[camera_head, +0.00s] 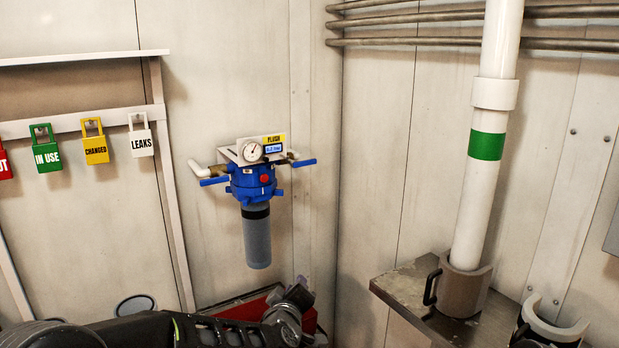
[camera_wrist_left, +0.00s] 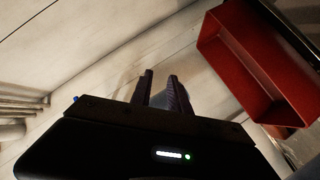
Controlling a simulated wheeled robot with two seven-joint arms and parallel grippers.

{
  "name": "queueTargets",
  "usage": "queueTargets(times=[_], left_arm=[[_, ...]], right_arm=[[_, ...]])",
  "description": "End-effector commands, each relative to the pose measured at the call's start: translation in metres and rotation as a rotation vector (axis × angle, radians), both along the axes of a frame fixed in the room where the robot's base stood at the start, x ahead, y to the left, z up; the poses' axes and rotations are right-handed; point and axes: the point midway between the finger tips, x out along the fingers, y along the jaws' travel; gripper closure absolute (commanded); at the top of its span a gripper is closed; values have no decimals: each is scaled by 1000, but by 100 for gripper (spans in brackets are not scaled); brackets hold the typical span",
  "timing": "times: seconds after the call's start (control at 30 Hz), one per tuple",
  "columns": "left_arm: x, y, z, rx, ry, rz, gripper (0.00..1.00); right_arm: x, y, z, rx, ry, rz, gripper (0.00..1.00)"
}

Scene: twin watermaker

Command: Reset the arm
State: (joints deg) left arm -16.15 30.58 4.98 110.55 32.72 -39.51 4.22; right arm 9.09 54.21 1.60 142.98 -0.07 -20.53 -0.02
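My left arm (camera_head: 150,330) comes in low from the left in the head view, lying across the bottom edge. Its wrist end is by the red box, and the fingers are too small and dark to read there. In the left wrist view my left gripper (camera_wrist_left: 161,80) shows two dark fingers standing apart, with a pale gap between them and no clear object held. My right gripper is not in view.
A red open box (camera_head: 235,304) lies behind my left arm; it also shows in the left wrist view (camera_wrist_left: 232,62). A blue filter housing (camera_head: 253,182) hangs on the wall above. A white pipe (camera_head: 478,190) stands on a metal shelf (camera_head: 400,283) at right. Coloured tags (camera_head: 47,155) hang at left.

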Motion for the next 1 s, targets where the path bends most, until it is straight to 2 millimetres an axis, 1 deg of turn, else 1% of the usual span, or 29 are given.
queueTargets(times=[0.03,0.07,0.1,0.17,0.2,0.27,0.3,0.37,0.4,0.43,0.47,0.5,0.57,0.6,0.7,0.73,0.8,1.0], left_arm=[[-16,-4,-38,62,79,-65,78],[-27,-6,-60,97,124,-105,78],[-43,-8,-89,138,184,-157,78],[-71,-10,-131,191,273,-235,78],[-92,-10,-157,222,335,-287,78],[-128,-8,-192,262,426,-363,78],[-153,-6,-214,283,487,-413,78],[-194,-2,-242,305,580,-486,78],[-223,1,-258,315,641,-534,78],[-245,4,-269,319,686,-567,78],[-267,7,-277,320,730,-598,78],[-295,10,-287,319,783,-637,78],[-333,15,-297,308,857,-683,78],[-356,17,-301,296,900,-705,78],[-396,25,-305,260,982,-721,78],[-405,27,-306,246,1005,-717,78],[-415,32,-306,219,1039,-699,78],[-415,35,-310,210,1044,-685,78]], right_arm=[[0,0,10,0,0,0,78],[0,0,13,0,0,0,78],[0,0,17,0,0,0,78],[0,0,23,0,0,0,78],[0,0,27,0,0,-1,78],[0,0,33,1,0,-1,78],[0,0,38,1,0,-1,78],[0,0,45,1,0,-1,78],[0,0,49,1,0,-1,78],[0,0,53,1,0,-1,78],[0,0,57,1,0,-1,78],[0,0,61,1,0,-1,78],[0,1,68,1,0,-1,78],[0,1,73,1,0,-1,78],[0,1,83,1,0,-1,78],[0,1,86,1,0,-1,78],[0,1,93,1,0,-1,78],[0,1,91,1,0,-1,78]])
